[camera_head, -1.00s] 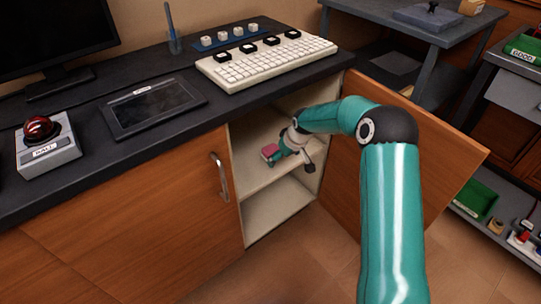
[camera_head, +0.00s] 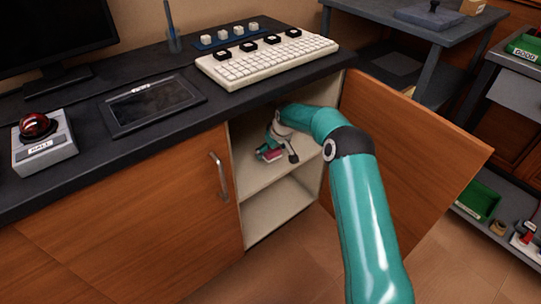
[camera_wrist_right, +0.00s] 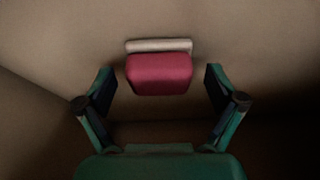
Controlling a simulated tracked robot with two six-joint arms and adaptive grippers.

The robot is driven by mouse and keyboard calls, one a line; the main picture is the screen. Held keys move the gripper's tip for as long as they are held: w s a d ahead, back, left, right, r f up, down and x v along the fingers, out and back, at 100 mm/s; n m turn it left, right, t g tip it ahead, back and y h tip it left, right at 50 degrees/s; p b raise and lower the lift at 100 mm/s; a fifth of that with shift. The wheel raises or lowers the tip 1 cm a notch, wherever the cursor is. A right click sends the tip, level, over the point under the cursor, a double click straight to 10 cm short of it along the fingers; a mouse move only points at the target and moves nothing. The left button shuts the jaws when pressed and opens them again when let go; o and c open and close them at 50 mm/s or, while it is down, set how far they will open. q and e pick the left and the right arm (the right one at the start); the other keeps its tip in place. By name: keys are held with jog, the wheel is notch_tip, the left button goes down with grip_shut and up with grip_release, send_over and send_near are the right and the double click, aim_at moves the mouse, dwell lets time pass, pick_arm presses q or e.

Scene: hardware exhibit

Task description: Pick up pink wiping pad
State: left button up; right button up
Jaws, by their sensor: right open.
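The pink wiping pad (camera_wrist_right: 159,74) lies in the cabinet, with a pale strip (camera_wrist_right: 158,45) along its far edge in the right wrist view. In the head view the pad (camera_head: 272,154) shows as a small pink patch on the upper shelf, partly covered by the gripper. My right gripper (camera_wrist_right: 159,85) is open, with one finger on each side of the pad and a gap to both. I cannot tell how far the fingertips are from the shelf. My left gripper is not in view.
The cabinet shelf (camera_head: 256,182) is bounded by side walls and the dark desk top above. An open wooden door (camera_head: 410,150) stands right of my arm. A closed door with a handle (camera_head: 219,177) is on the left. A keyboard (camera_head: 267,62) sits on top.

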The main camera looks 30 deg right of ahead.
jog(key=shift+c, duration=0.4)
jog(key=c, duration=1)
jog(key=shift+r, duration=0.1)
